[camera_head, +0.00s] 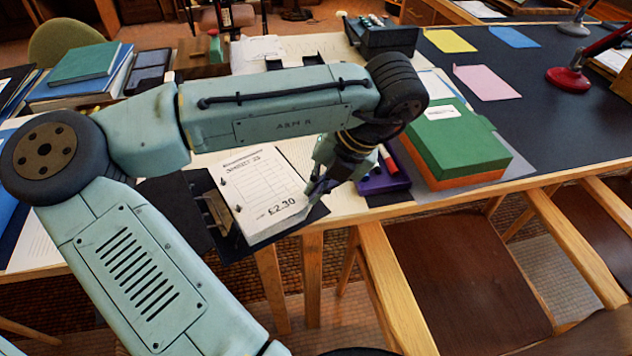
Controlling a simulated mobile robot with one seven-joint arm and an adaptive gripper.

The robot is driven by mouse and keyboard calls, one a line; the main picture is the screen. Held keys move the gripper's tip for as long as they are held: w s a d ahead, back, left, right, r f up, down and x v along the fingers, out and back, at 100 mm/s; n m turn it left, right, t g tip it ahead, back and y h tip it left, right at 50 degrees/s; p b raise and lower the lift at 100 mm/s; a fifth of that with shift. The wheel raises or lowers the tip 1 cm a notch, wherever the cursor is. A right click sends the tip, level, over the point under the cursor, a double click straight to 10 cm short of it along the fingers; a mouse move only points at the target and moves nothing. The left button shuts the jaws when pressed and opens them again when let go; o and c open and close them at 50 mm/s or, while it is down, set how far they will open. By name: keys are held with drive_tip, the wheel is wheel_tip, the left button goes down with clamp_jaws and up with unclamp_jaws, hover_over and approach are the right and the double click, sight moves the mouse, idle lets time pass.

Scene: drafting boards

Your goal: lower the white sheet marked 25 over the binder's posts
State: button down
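A white sheet (262,190) with printed lines, "£2.30" and a small heading that seems to end in 25 lies over the open black binder (290,231) near the table's front edge. Two small dark marks, perhaps post tips or holes, show along the sheet's left side. I cannot tell whether the sheet rests flat or sits slightly above the binder. My gripper (318,188) is at the sheet's right edge, pointing down and left. Its fingertips are small and partly hidden, so their opening and any grip on the sheet are unclear.
A purple tray (384,184) with a red item stands just right of my gripper. Beyond it is a green-topped box (455,148). Books (85,62) and a dark organiser (382,36) stand farther back. Wooden chairs (455,270) are below the front edge.

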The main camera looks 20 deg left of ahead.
drive_tip(key=c, duration=1.7)
unclamp_jaws()
drive_tip(key=shift+r, duration=0.1)
drive_tip(key=v, duration=1.2)
drive_tip(key=shift+d, duration=0.15)
